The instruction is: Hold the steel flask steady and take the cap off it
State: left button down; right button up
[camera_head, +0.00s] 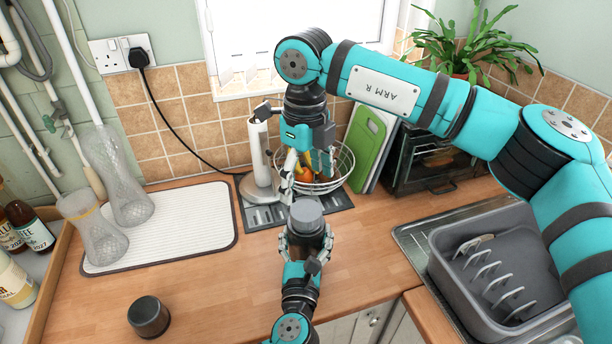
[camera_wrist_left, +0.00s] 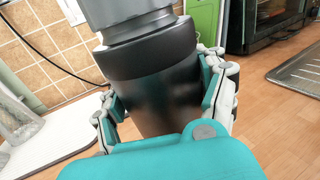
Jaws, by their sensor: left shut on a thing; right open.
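The steel flask (camera_head: 307,240) stands upright over the counter, dark-bodied, with a grey cap (camera_head: 306,213) on top. In the left wrist view the dark flask body (camera_wrist_left: 158,85) fills the middle, and the lighter grey cap (camera_wrist_left: 125,14) is cut off by the top edge. My left gripper (camera_head: 305,246) is shut around the flask body from the near side, a finger on each side. My right gripper (camera_head: 299,176) is open and empty, pointing down above and just behind the cap, apart from it. The flask's base is hidden by my left gripper.
A dark lidded jar (camera_head: 149,316) and a ribbed mat (camera_head: 190,228) with clear bottles lie left. A wire fruit bowl (camera_head: 335,178), a paper-towel stand (camera_head: 259,155) and a green board (camera_head: 367,145) stand behind. A grey dish rack (camera_head: 500,275) sits right. Bare counter lies left of the flask.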

aim_at(306, 210)
jog(key=m, duration=0.6)
jog(key=shift+m, duration=0.3)
jog(key=m, duration=1.2)
jog(key=shift+m, duration=0.3)
jog(key=m, duration=0.5)
jog(key=shift+f, duration=4)
